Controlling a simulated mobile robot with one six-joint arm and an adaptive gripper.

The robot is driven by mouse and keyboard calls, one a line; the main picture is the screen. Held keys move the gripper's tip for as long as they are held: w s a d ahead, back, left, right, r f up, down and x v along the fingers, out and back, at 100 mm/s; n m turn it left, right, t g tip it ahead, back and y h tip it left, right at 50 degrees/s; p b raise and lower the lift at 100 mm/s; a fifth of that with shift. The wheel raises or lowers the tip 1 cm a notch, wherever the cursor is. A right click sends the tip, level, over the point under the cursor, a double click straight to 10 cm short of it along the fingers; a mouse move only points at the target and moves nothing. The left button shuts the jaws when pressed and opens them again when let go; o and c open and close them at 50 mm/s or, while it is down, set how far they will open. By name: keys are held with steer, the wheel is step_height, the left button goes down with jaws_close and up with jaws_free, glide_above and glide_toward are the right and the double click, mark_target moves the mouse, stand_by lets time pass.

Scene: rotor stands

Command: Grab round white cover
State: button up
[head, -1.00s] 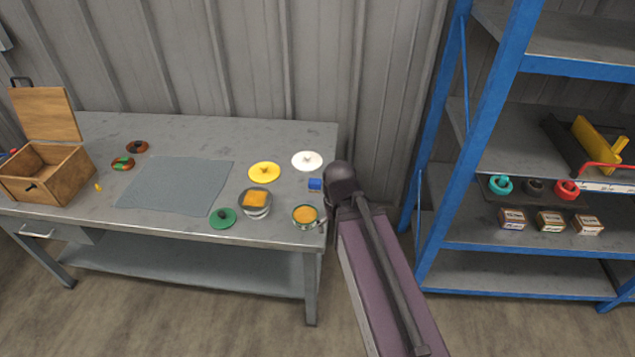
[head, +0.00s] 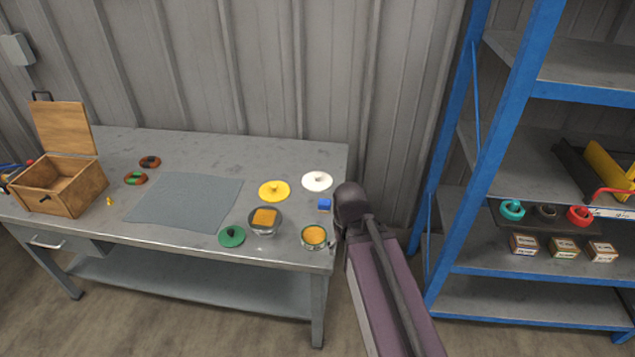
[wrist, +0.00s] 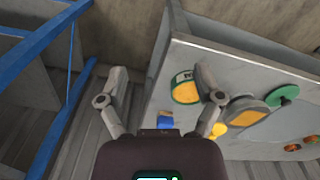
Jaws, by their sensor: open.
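The round white cover (head: 317,181) lies flat on the workbench near its back right corner, with a small knob in its middle. I cannot make it out in the wrist view. My gripper (wrist: 160,88) is open and empty in the wrist view, its two fingers spread wide. It is at the right end of the bench, near the blue block (wrist: 166,121) and a round tin with an orange top (wrist: 186,89). In the head view my arm hides most of the gripper, to the right of the white cover and apart from it.
Near the white cover are a yellow cover (head: 274,190), a blue block (head: 324,204), a green cover (head: 231,236) and two tins. A grey mat (head: 185,201) and an open wooden box (head: 62,188) are farther left. A blue shelf rack (head: 455,205) stands right.

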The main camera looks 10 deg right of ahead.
step_height(320, 180, up, 3)
steer(key=shift+f+p, duration=0.2)
steer(key=shift+p, duration=0.9)
steer(key=shift+c, duration=0.2)
steer(key=shift+c, duration=1.4)
